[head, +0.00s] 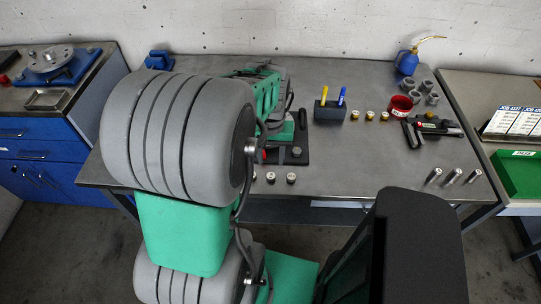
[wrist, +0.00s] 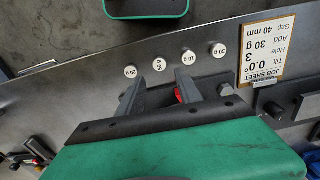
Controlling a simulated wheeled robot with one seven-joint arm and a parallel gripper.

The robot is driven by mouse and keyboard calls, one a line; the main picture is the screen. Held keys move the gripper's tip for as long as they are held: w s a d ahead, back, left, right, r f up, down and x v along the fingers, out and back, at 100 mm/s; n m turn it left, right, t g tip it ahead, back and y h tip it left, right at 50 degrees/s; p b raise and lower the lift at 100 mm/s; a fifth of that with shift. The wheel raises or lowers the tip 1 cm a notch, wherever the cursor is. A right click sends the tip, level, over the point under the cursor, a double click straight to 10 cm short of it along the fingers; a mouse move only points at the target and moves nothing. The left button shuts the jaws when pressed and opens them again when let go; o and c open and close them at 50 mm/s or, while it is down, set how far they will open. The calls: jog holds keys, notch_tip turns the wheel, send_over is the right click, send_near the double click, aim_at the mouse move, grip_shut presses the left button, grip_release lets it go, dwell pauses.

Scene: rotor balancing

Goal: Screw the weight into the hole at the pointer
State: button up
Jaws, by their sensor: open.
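Several small round weights with white, number-marked tops stand in a row along the table's front edge. In the wrist view they include a left weight (wrist: 130,71), two middle weights (wrist: 159,64) and a right weight (wrist: 218,50). A small red part (wrist: 178,95), perhaps the pointer, shows between the fingers. A black base (head: 296,138) is partly hidden by my arm. The rotor's holes cannot be made out.
A job sheet (wrist: 263,52) reads hole 3, add 30 g. A grey disc (head: 50,58) on a blue stand is on the left bench.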

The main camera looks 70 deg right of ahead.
aim_at(271, 176)
notch_tip(271, 176, down, 8)
jog(key=b, duration=0.5)
jog(key=shift+b, duration=0.4)
grip_shut()
jog(key=shift+r, duration=0.1)
notch_tip(271, 176, up, 5)
jog(key=p, duration=0.4)
